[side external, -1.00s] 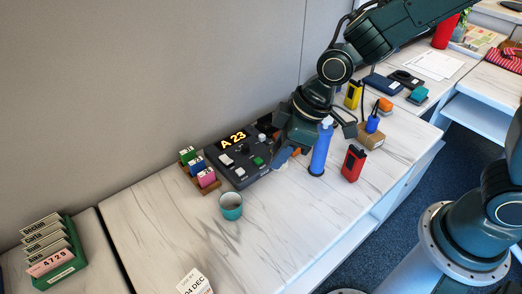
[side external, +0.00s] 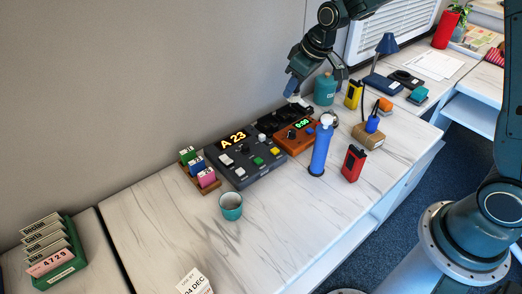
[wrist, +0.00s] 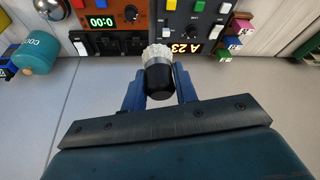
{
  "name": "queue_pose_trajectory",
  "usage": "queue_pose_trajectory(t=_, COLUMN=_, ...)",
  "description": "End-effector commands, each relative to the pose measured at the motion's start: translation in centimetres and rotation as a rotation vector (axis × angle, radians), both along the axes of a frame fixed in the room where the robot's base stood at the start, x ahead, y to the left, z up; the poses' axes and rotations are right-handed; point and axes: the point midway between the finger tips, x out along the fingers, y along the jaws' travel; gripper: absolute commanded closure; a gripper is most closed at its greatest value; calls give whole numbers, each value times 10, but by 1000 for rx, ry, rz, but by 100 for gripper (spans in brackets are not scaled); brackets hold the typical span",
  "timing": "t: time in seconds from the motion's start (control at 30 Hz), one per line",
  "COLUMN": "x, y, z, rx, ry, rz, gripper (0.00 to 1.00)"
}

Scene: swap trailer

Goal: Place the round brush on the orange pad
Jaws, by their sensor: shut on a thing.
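The round brush (wrist: 158,72) has a black handle and a pale bristle head. My gripper (wrist: 159,84) is shut on it, with a blue finger on each side of the handle. In the side view my gripper (side external: 293,88) holds the brush's pale head (side external: 299,100) above the back of the bench, clear of the devices below. Two orange things show: a small orange block (side external: 386,103) at the back right, and an orange timer box (side external: 284,139) with a 0:00 display and buttons. I cannot tell for sure which is the orange pad.
A dark panel showing A 23 (side external: 236,166) adjoins the timer box. A tall blue bottle (side external: 320,150), a red device (side external: 353,163) and a teal canister (side external: 325,89) stand nearby. A teal cup (side external: 231,207) is in front. The bench's front left is mostly clear.

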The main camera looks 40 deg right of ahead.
Motion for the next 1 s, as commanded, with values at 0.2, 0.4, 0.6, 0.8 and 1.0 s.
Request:
queue_pose_trajectory(t=0.2, x=25, y=-81, z=6, rx=-3, ry=-1, rz=-193, gripper=93)
queue_pose_trajectory(t=0.4, x=34, y=-157, z=11, rx=-3, ry=1, rz=-362, gripper=93)
queue_pose_trajectory(t=0.6, x=32, y=-234, z=16, rx=-3, ry=-2, rz=-531, gripper=93)
queue_pose_trajectory(t=0.8, x=17, y=-309, z=21, rx=0, ry=-3, rz=-696, gripper=93)
queue_pose_trajectory(t=1.0, x=-8, y=-381, z=25, rx=3, ry=-6, rz=-857, gripper=93)
